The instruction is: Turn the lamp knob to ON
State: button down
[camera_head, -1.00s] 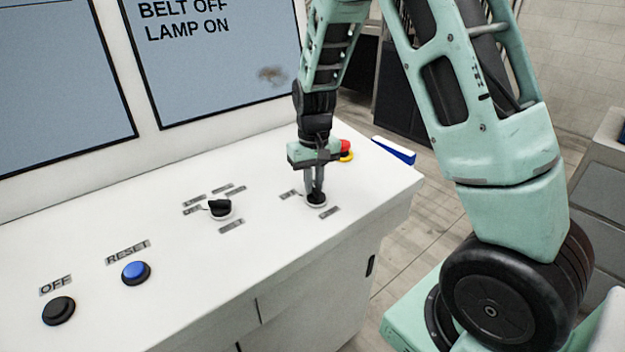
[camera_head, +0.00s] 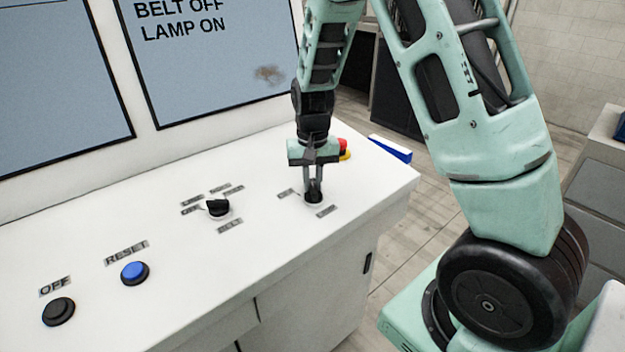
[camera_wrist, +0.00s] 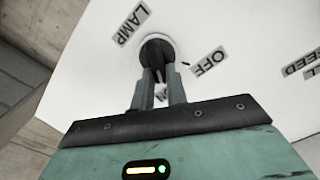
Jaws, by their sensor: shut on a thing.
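The lamp knob (camera_head: 314,197) is a small black knob on the white console top, towards its right end. My gripper (camera_head: 313,187) points down at it, with its fingers shut on the knob. In the wrist view the round dark knob (camera_wrist: 157,50) shows between and just past my fingertips (camera_wrist: 158,76). A LAMP label (camera_wrist: 131,23) and an OFF label (camera_wrist: 208,61) lie beside it; another label (camera_wrist: 162,95) is partly hidden between the fingers. The screen (camera_head: 210,75) reads BELT OFF and LAMP ON.
A black selector knob (camera_head: 217,208) with several labels sits left of the lamp knob. A blue RESET button (camera_head: 134,272) and a black OFF button (camera_head: 58,311) are further left. A red and yellow button (camera_head: 343,149) stands close behind my gripper.

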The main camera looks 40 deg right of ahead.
aim_at(313, 184)
jog(key=c, duration=1.4)
grip_release()
notch_tip(313, 184, up, 18)
jog(key=b, duration=0.3)
jog(key=shift+f, duration=0.25)
jog(key=s+a+f+n+b, duration=0.1)
jog(key=s+a+f+n, duration=0.25)
jog(key=a, duration=0.55)
jog(key=s+a+f+n+b, duration=0.1)
jog(key=s+a+f+n, duration=0.3)
jog(key=a, duration=0.4)
jog(key=s+a+f+n+b, duration=0.1)
jog(key=s+a+f+n, duration=0.2)
jog(key=s, duration=0.6)
jog(key=s+a+f+n+b, duration=0.1)
jog(key=s+a+f+n, duration=0.2)
jog(key=s, duration=0.6)
jog(key=shift+a+f+y, duration=0.3)
jog(key=shift+a+f, duration=0.35)
jog(key=shift+a, duration=0.45)
